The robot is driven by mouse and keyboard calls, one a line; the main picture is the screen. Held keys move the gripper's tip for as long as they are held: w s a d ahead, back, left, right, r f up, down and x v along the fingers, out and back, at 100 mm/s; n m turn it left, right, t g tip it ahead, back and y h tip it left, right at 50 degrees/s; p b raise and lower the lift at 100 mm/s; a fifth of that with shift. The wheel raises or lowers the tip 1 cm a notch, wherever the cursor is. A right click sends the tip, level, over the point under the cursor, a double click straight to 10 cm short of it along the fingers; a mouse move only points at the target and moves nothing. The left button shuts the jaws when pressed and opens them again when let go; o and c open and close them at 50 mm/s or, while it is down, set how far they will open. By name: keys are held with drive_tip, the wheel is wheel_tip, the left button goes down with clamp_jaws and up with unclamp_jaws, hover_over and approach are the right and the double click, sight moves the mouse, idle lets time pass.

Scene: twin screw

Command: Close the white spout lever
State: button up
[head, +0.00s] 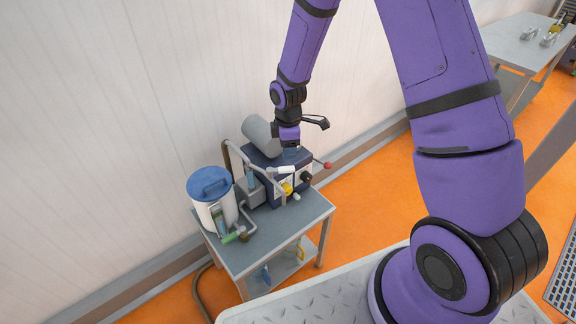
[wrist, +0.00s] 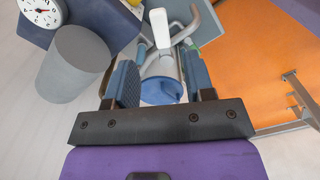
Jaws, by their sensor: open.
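The white spout lever (head: 286,169) is a short pale bar at the front of a dark blue machine (head: 262,160) on a small table. In the wrist view the white lever (wrist: 160,28) points up the picture between and beyond my fingertips, beside grey pipes. My gripper (head: 290,146) is just above the lever and the machine in the head view. The wrist view shows its two blue-grey fingers (wrist: 162,72) spread apart with nothing held between them. The exact gap between fingers and lever cannot be judged.
A white tank with a blue lid (head: 209,184) stands left of the machine. A grey cylinder (head: 259,134) rises behind it. A red-tipped handle (head: 322,163) sticks out right. A green-handled pipe (head: 234,236) lies at the table's front left. A dial (wrist: 40,10) shows upper left.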

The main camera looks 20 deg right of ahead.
sight(288, 168)
wheel_tip(288, 168, down, 8)
idle(0.4)
drive_tip(key=shift+c, duration=0.2)
clamp_jaws()
